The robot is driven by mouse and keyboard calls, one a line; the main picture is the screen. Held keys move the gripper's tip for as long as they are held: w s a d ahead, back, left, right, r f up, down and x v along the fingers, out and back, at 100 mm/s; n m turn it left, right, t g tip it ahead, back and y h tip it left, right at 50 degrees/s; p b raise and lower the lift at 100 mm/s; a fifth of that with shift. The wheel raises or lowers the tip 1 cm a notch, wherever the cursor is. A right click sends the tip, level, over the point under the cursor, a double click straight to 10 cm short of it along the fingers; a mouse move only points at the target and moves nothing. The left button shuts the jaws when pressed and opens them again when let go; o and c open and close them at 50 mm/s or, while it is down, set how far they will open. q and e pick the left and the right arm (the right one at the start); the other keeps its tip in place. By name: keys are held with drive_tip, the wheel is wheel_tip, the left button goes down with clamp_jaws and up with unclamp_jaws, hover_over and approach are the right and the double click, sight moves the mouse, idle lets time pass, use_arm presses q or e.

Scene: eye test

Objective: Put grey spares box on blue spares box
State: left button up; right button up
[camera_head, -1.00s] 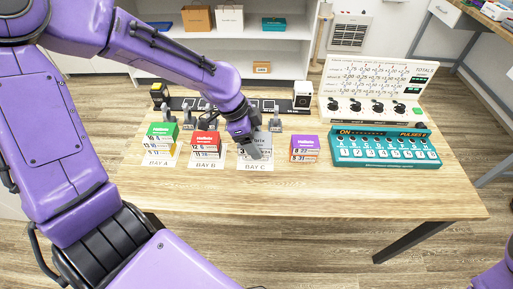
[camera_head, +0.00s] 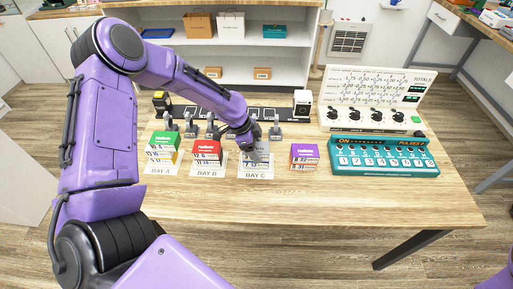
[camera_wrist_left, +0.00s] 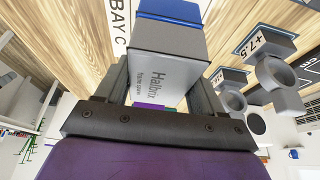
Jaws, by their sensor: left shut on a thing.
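The grey spares box (camera_wrist_left: 165,75) with a "Halbrix" label sits between the two fingers of my left gripper (camera_wrist_left: 158,88) in the left wrist view. The gripper is shut on it. The blue spares box (camera_wrist_left: 178,9) shows at the top edge of that view, directly beyond the grey box's side; whether they touch I cannot tell for sure. In the head view my left gripper (camera_head: 248,143) is over the bay C card (camera_head: 256,174), with the grey box (camera_head: 262,157) just below it. I cannot make out the blue box there. My right gripper is out of view.
Red (camera_head: 207,146) and green (camera_head: 163,139) box stacks stand to the left, a purple stack (camera_head: 304,151) to the right. Grey fixtures (camera_head: 275,130) stand behind. A teal pulse panel (camera_head: 384,155) is farther right. The table front (camera_head: 300,205) is clear.

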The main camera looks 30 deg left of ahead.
use_arm(q)
drive_tip(key=shift+f, duration=0.15)
drive_tip(key=o, duration=1.1)
drive_tip(key=v, duration=1.2)
drive_tip(key=shift+r, duration=0.25)
drive_tip(key=shift+d, duration=0.15)
